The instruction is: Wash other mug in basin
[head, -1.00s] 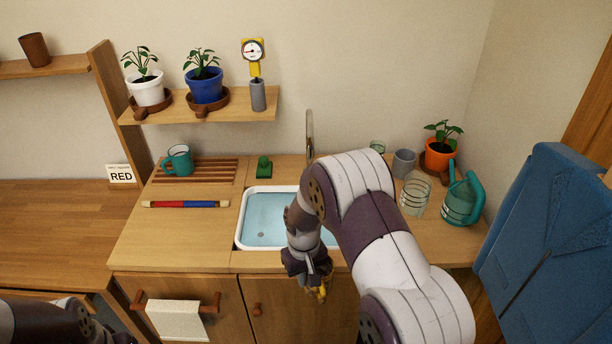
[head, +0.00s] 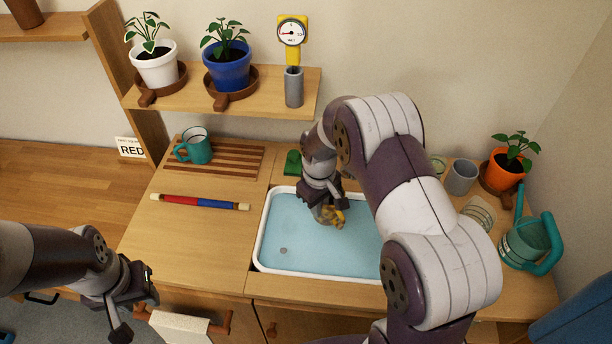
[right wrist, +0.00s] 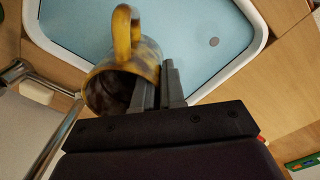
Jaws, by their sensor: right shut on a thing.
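A yellow mug with dark brown stains (right wrist: 128,70) is held by its wall in my right gripper (right wrist: 165,88), which is shut on it. In the head view the mug (head: 331,217) is over the white-rimmed basin (head: 263,232) of blue water; whether it touches the water I cannot tell. A teal mug (head: 196,147) stands upright on the slatted wooden rack (head: 233,158). My left gripper (head: 134,305) is low at the left, in front of the counter; its fingers look apart and empty.
A red and blue rod (head: 200,202) lies left of the basin. A green scrubber (head: 293,163) stands behind it. A grey cup (head: 461,177), glass, teal watering can (head: 530,243) and orange plant pot (head: 505,169) crowd the right. Potted plants stand on the shelf (head: 190,112).

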